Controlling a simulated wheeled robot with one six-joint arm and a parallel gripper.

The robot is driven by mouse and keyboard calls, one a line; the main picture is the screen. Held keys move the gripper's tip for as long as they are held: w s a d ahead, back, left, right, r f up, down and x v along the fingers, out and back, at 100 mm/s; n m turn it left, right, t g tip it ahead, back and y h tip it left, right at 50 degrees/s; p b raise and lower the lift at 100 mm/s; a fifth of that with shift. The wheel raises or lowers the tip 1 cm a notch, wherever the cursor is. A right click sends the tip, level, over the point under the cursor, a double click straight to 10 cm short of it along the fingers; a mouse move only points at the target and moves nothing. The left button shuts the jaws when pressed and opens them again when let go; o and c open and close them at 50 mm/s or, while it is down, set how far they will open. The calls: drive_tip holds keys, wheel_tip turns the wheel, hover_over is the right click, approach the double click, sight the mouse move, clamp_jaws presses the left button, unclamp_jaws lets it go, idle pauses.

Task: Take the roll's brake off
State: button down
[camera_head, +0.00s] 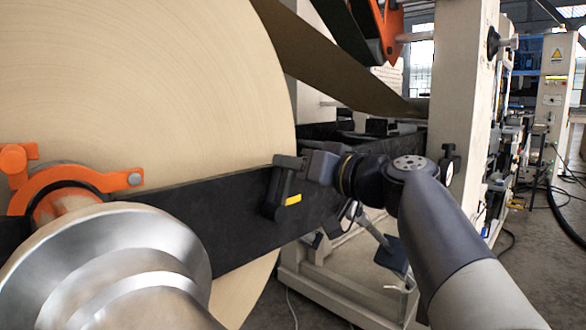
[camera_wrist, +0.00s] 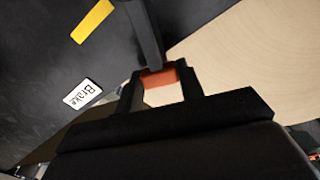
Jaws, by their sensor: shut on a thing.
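The brake lever is a dark arm (camera_wrist: 142,30) with an orange-red end (camera_wrist: 158,78) in the wrist view. My gripper (camera_wrist: 161,88) is shut on that end, one finger on each side. A white label reading "Brake" (camera_wrist: 82,94) and a yellow mark (camera_wrist: 92,21) are on the dark plate beside it. In the head view my gripper (camera_head: 287,163) is at the black beam in front of the large kraft roll (camera_head: 160,90). The yellow mark (camera_head: 293,199) shows just below it. The lever's orange end cannot be made out in this view.
The black beam (camera_head: 215,208) crosses the roll's face. An orange clamp (camera_head: 75,178) and a shiny metal shaft end (camera_head: 130,265) are at the left. A pale machine post (camera_head: 465,90) stands behind my arm. Open floor lies at the right.

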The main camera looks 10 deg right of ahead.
drive_tip(key=shift+f, duration=0.1)
drive_tip(key=c, duration=0.9)
unclamp_jaws()
drive_tip(key=p+v, duration=0.1)
drive_tip(key=v, duration=0.9)
drive_tip(key=shift+s+d, duration=0.25)
drive_tip(key=shift+s, duration=0.05)
drive_tip(key=shift+a, duration=0.1)
drive_tip(key=x, duration=1)
drive_tip(key=shift+w+a+b, duration=0.15)
drive_tip(key=shift+w+b, duration=0.2)
drive_tip(key=shift+b, duration=0.05)
